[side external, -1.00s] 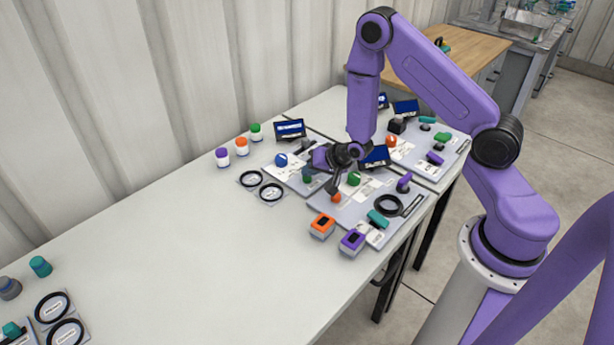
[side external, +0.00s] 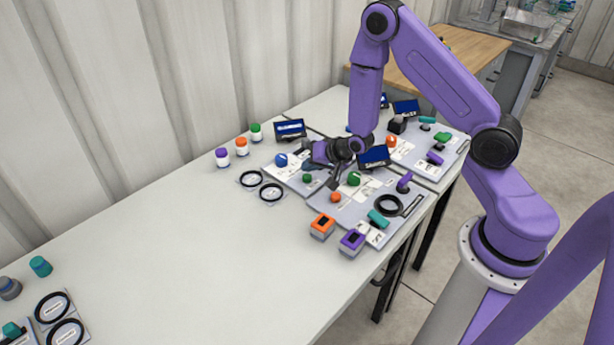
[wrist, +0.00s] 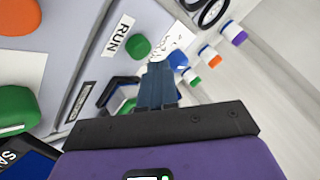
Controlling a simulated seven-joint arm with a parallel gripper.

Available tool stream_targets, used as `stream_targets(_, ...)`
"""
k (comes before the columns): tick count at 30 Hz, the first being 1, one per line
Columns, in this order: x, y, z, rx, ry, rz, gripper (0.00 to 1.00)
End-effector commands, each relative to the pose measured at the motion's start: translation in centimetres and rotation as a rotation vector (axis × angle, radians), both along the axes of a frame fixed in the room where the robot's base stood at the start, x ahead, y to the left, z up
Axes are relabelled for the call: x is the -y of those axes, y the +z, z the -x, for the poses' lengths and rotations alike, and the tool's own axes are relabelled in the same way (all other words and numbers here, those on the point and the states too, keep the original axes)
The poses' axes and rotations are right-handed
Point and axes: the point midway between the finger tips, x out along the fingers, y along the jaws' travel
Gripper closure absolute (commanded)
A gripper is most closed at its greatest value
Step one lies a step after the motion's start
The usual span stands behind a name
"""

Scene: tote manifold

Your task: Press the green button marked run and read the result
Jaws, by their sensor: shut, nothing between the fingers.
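The round green button (wrist: 138,46) sits beside the RUN label (wrist: 118,35) on a grey panel in the wrist view. In the side view the green button (side external: 307,178) is left of my fingers. My gripper (wrist: 159,66) is shut and empty, its fingertips showing just beside the button in the wrist view. In the side view my gripper (side external: 333,186) points down over the panels; I see no clear contact with the button. A display (side external: 373,157) stands behind the gripper, its text too small to read.
An orange knob (side external: 335,197) and a larger green knob (side external: 353,179) are close to my fingers. A blue knob (side external: 281,160) and another display (side external: 290,128) stand farther left. Orange (side external: 322,227) and purple (side external: 352,242) boxes sit in front. The table's left middle is clear.

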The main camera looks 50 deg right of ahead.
Motion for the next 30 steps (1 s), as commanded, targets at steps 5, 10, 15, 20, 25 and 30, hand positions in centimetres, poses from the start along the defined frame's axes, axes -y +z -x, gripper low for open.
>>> stream_targets(5,0.0,0.3,-0.1,0.001,0.000,0.000,1.00)
stream_targets(10,0.0,1.7,-0.1,0.003,0.000,0.000,1.00)
stream_targets(15,0.0,3.1,-0.1,0.003,0.001,-0.001,1.00)
stream_targets(20,0.0,4.4,-0.1,0.003,0.000,0.000,1.00)
stream_targets(25,0.0,5.0,0.0,0.000,0.000,0.000,1.00)
stream_targets(30,0.0,5.0,0.0,0.000,0.000,0.000,1.00)
